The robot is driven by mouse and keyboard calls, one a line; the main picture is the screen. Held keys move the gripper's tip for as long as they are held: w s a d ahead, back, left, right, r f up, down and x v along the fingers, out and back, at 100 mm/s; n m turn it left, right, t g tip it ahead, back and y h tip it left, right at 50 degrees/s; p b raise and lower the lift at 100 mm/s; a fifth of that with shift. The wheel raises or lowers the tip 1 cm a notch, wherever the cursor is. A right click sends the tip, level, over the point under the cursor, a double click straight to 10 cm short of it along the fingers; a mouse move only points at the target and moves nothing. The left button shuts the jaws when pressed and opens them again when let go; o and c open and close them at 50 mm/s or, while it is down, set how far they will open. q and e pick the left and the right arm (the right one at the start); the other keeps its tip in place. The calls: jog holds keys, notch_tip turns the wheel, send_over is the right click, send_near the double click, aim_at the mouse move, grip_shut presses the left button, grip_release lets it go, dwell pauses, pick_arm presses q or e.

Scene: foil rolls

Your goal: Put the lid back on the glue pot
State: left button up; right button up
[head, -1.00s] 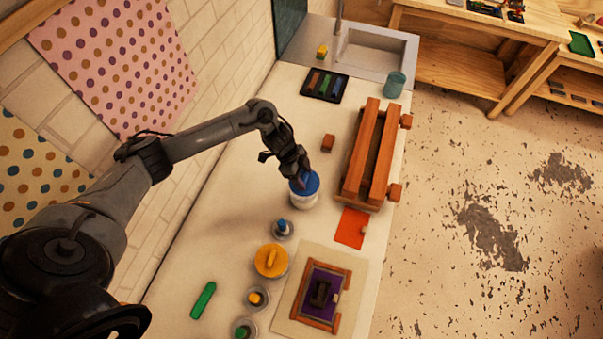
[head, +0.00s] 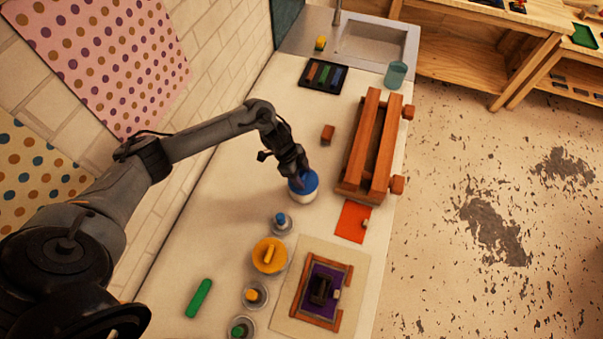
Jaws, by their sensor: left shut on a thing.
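The glue pot (head: 303,197) is a white round pot standing on the bench, left of the wooden clamp frame. Its blue lid (head: 309,184) is at the top of the pot, over the opening. I cannot tell whether it is fully seated or slightly raised. My left gripper (head: 298,175) points down from above and is shut on the blue lid, with its fingers hiding part of it. My right gripper is not in view.
A wooden press frame (head: 372,140) stands close to the right of the pot, with an orange sheet (head: 352,222) below it. A yellow round lidded pot (head: 269,256) and small jars stand in front.

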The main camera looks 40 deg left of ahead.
pick_arm(q)
jog(key=shift+p, duration=0.45)
dwell(1.1)
dwell(0.4)
jog(key=shift+f, duration=0.1)
dwell(0.7)
jog(key=shift+p, duration=0.4)
dwell(0.6)
jog(key=o, duration=1.4)
jog(key=shift+c, duration=0.2)
